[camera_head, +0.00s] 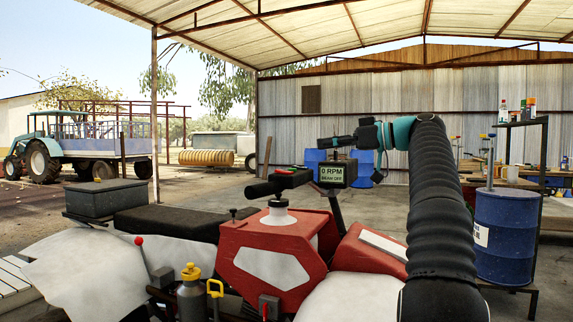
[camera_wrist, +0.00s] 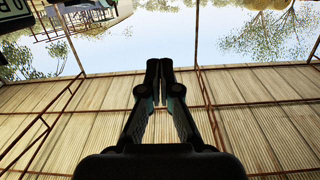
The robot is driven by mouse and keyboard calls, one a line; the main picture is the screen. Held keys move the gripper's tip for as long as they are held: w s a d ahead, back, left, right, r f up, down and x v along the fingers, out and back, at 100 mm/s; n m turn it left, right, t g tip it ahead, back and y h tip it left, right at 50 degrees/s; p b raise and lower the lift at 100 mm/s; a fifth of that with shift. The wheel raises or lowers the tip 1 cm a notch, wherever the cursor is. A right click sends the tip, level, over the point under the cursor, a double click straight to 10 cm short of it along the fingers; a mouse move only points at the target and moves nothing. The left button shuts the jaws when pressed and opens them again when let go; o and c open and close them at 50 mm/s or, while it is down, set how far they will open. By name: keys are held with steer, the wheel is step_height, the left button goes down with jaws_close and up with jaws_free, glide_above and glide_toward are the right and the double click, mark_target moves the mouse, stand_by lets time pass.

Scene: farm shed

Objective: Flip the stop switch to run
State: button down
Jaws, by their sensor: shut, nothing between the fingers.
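My gripper (camera_head: 323,143) is at the end of my black-sleeved arm, pointing left just above the display box. Its fingers also show in the wrist view (camera_wrist: 160,68), shut together with nothing between them. The display box (camera_head: 338,174) reads "0 RPM" with a smaller line below. Left of it, a black control box (camera_head: 294,179) with a small red part sits on the handlebar by the grip (camera_head: 261,190). This may hold the stop switch; its position is too small to read. My gripper is apart from it, above and to the right.
The red and white vehicle body (camera_head: 268,262) fills the foreground, with a black seat (camera_head: 172,218) to the left. A yellow-capped bottle (camera_head: 191,292) stands in front. A blue drum (camera_head: 505,235) and a shelf stand at right. The air above the handlebar's left side is clear.

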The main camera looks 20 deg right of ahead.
steer(key=shift+s+a+n, duration=0.2)
steer(key=shift+a+n, duration=0.05)
steer(key=shift+n, duration=0.25)
steer(key=shift+w, duration=0.1)
glide_above(290, 172)
steer(key=shift+w+d+f, duration=0.15)
steer(key=shift+w+f, duration=0.1)
steer(key=shift+f, duration=0.3)
steer(key=f, duration=0.1)
steer(key=f+b, duration=0.1)
steer(key=shift+w+a+f, duration=0.2)
steer(key=shift+w+f, duration=0.1)
steer(key=shift+f, duration=0.1)
steer(key=shift+a+f+b, duration=0.1)
steer(key=shift+f+b, duration=0.4)
steer(key=shift+f, duration=0.15)
steer(key=shift+w, duration=0.1)
steer(key=shift+a+f, duration=0.1)
steer(key=shift+f, duration=0.2)
